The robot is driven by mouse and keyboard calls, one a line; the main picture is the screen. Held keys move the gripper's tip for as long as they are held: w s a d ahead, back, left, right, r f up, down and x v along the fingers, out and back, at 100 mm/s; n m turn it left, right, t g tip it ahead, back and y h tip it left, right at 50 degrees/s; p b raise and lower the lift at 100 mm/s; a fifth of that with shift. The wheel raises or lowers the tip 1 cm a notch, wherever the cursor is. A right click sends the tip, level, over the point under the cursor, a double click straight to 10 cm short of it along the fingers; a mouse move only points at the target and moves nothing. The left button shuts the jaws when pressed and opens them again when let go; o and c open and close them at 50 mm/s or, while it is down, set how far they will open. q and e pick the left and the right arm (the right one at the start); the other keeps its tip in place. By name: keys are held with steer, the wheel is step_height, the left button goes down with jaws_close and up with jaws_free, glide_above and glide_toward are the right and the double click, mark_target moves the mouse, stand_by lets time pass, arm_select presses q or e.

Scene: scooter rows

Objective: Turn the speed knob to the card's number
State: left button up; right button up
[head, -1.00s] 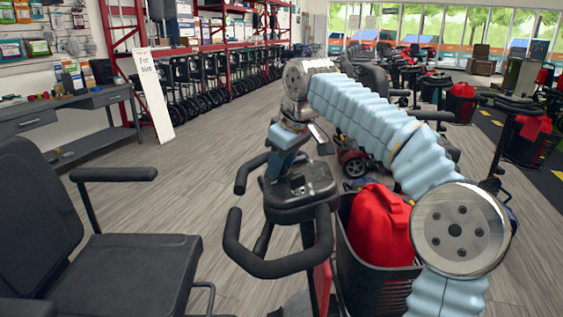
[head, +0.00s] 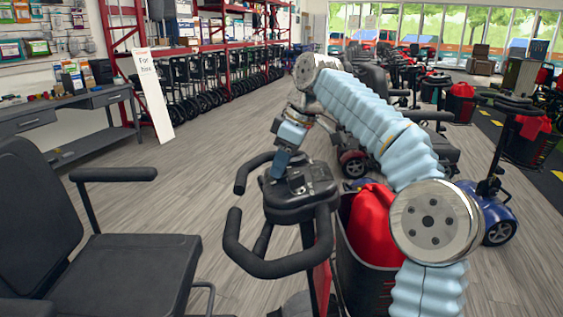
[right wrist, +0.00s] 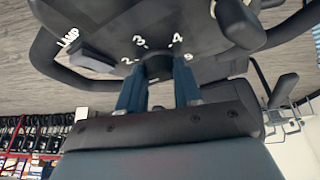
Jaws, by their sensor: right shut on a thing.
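The scooter's dark tiller console (head: 305,193) stands in the middle of the head view, with looped black handlebars. In the right wrist view, a dark round speed knob (right wrist: 155,67) sits on the console panel, with white numerals 2, 3 and 4 readable around it. My right gripper (right wrist: 158,82) is shut on the knob, one blue finger on each side. In the head view the right gripper (head: 280,168) reaches down onto the console from above. The knob's pointer is hidden or too small to tell. I cannot make out a number card. My left gripper is not in view.
A red bag (head: 370,215) sits in the scooter's black basket (head: 365,275) beside the console. A black seat (head: 120,265) fills the lower left. A workbench (head: 60,120) and white sign (head: 152,95) stand farther back. Other scooters are at right; the left-centre floor is open.

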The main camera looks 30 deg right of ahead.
steer(key=n+g, duration=0.1)
steer(key=n, duration=0.1)
steer(key=n+y, duration=0.1)
steer(key=n, duration=0.1)
steer(key=shift+w+n+g, duration=0.15)
steer(key=shift+n+g, duration=0.15)
steer(key=shift+g, duration=0.1)
steer(key=shift+d, duration=0.1)
steer(key=o, duration=1)
steer(key=shift+o, duration=0.2)
